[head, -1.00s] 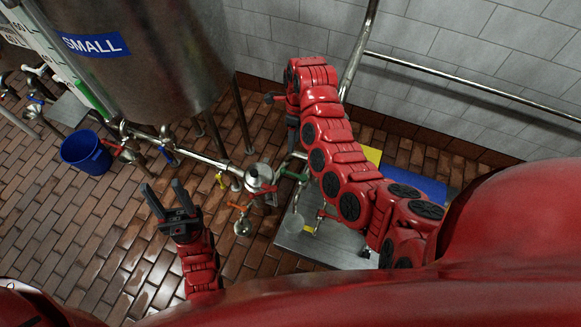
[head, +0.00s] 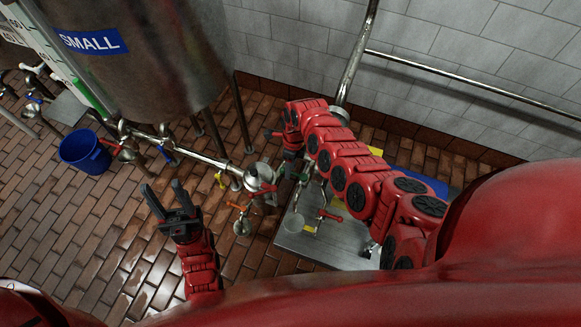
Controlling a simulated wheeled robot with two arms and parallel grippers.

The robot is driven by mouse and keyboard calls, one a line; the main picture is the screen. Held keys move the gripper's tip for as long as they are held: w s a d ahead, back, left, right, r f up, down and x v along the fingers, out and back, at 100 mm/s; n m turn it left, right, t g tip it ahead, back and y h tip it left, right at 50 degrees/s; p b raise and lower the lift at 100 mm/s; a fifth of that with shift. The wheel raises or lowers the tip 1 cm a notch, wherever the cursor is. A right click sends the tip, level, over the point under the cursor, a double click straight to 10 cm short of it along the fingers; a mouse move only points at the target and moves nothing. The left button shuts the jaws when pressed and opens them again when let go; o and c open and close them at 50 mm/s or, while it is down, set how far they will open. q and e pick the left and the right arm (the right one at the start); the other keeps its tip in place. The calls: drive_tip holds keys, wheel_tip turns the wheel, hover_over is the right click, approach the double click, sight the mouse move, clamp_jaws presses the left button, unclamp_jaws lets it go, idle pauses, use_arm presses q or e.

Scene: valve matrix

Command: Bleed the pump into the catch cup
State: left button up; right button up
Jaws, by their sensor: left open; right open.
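The pump (head: 260,177) is a round metal body on the pipe line in the middle of the head view. A translucent catch cup (head: 294,223) stands on the grey metal plate to the right of the pump. A small valve with a red handle (head: 331,216) stands beside the cup. My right gripper (head: 291,174) points down just right of the pump, near a green handle (head: 303,178) that it partly covers. It is open; whether it touches anything is unclear. My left gripper (head: 166,203) is open and empty above the brick floor, left of the pump.
A steel tank marked SMALL (head: 150,60) stands at upper left, with a blue bucket (head: 85,152) near it. A rail (head: 470,83) runs along the tiled wall.

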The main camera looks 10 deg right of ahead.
clamp_jaws()
idle(1.5)
